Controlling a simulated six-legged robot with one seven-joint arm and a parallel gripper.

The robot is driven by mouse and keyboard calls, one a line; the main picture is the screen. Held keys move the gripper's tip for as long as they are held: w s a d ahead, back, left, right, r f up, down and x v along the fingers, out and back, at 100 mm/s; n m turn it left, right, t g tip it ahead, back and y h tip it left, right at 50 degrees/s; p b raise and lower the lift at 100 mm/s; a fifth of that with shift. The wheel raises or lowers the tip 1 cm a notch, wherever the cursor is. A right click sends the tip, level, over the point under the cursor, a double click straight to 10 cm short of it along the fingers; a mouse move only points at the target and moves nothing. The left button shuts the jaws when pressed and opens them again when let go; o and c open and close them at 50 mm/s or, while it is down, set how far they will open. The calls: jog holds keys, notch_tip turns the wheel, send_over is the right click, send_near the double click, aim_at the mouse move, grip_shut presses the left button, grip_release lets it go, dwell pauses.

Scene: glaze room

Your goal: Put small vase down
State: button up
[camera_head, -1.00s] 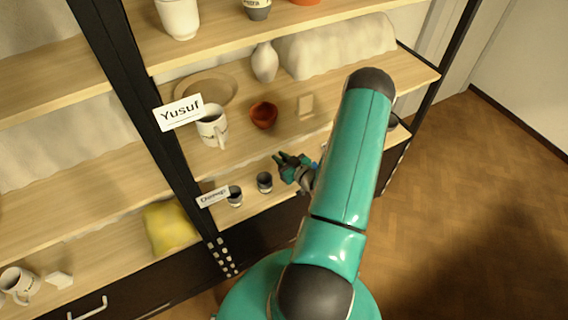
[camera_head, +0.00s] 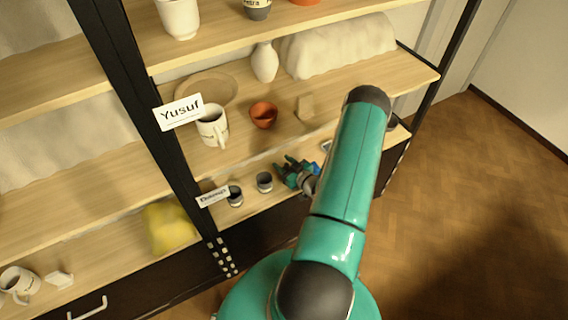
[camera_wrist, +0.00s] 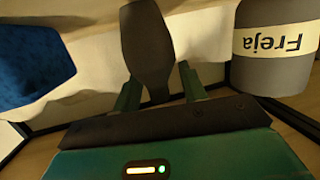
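A dark grey small vase (camera_wrist: 147,42) is between the two green fingers of my gripper (camera_wrist: 160,82) in the wrist view. The vase's far end is cut off by the frame edge. In the head view my gripper (camera_head: 296,174) is at the lower shelf (camera_head: 250,208), just right of two small grey cups. The vase cannot be made out clearly there, and whether it touches the shelf is not clear.
A grey cup labelled Freja (camera_wrist: 278,60) stands close on the right in the wrist view. A dark blue object (camera_wrist: 32,55) is on the left. On the shelf above are a white vase (camera_head: 265,63), an orange bowl (camera_head: 263,115) and a white mug (camera_head: 212,126).

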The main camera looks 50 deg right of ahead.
jog(key=shift+s, duration=0.1)
jog(key=v, duration=1.1)
jog(key=shift+s+r, duration=0.2)
jog(key=shift+s, duration=0.15)
jog(key=shift+a, duration=0.1)
